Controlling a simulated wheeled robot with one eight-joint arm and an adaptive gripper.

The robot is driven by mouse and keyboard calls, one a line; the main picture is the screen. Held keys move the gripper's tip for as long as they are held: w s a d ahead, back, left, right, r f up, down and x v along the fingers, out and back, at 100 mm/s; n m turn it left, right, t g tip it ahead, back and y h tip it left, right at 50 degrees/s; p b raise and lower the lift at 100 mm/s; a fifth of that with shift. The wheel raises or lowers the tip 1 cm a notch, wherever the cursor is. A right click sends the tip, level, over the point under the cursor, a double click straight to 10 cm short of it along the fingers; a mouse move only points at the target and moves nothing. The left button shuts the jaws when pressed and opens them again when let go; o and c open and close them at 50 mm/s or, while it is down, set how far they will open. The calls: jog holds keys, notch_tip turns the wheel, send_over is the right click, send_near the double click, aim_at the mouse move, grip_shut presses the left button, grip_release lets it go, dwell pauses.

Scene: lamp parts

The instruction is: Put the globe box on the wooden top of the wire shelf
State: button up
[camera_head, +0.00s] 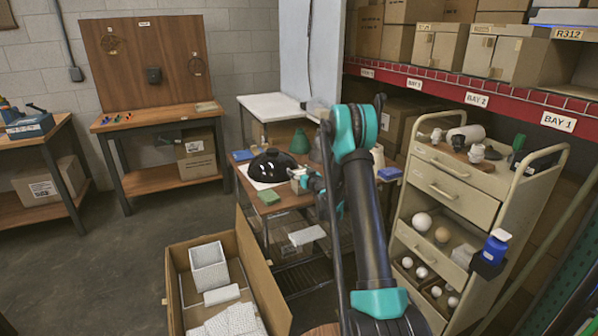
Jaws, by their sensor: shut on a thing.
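My gripper (308,181) is above the wooden top (291,201) of the wire shelf, right of a black dome shade. It is shut on a small pale thing (297,174), which I take for the globe box. The view is too small and too blocked by my arm to show its shape, or whether it touches the wooden top. The wire shelf stands in the middle of the view, its right part hidden behind my arm.
The black dome (271,164), a green box (269,197), a blue box (243,155) and a green cone (299,141) crowd the top. An open carton (256,262) with white speckled pieces stands front left. A beige trolley (455,192) with globes stands right.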

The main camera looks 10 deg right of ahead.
jog(key=shift+f, duration=0.15)
jog(key=o, duration=1.9)
jog(key=shift+s, duration=0.1)
